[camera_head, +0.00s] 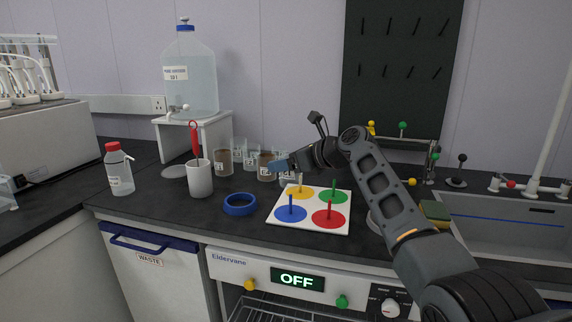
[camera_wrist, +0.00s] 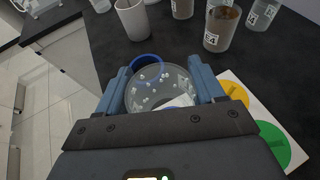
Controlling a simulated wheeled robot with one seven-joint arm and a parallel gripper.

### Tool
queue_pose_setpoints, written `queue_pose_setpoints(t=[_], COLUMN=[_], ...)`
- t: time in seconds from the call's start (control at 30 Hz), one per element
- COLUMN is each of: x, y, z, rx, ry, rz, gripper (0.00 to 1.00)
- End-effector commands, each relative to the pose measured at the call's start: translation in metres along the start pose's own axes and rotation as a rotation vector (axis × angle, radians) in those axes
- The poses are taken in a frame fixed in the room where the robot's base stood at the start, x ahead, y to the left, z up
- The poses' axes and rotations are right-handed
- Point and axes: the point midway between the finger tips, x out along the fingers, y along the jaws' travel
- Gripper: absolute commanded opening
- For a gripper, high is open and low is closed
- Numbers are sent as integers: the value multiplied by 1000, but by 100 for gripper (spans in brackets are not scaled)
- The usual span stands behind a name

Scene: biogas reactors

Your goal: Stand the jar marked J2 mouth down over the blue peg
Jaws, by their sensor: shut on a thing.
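My gripper (camera_head: 281,167) is shut on a clear jar (camera_wrist: 152,98) with droplets on its wall, above the worktop behind the white board. Both blue fingers flank the jar in the wrist view. In the head view only a small part of it shows below the fingers; I cannot read its label or tell which way its mouth faces. The white board (camera_head: 311,228) bears four coloured discs with upright pegs. The blue peg (camera_head: 291,202) stands bare on the blue disc (camera_head: 287,214), front left. It is not seen in the wrist view.
Several labelled jars, some with brown contents (camera_head: 223,163), stand behind the board. A blue ring (camera_head: 240,205) lies left of it. A white mug (camera_head: 200,180) with a red-handled tool and a red-capped bottle (camera_head: 119,172) stand farther left. The sink (camera_head: 510,230) is at right.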

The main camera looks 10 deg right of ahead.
Motion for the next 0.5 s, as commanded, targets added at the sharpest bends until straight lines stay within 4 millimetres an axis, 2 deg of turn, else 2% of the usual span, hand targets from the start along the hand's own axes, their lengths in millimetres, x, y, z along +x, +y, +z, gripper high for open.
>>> queue_pose_setpoints(t=[0.03, 0.5], x=[3, 15], y=[0, 1], z=[-7, -36], rx=[-1, 1], ry=[-1, 0], rz=[-1, 1], gripper=[34, 34])
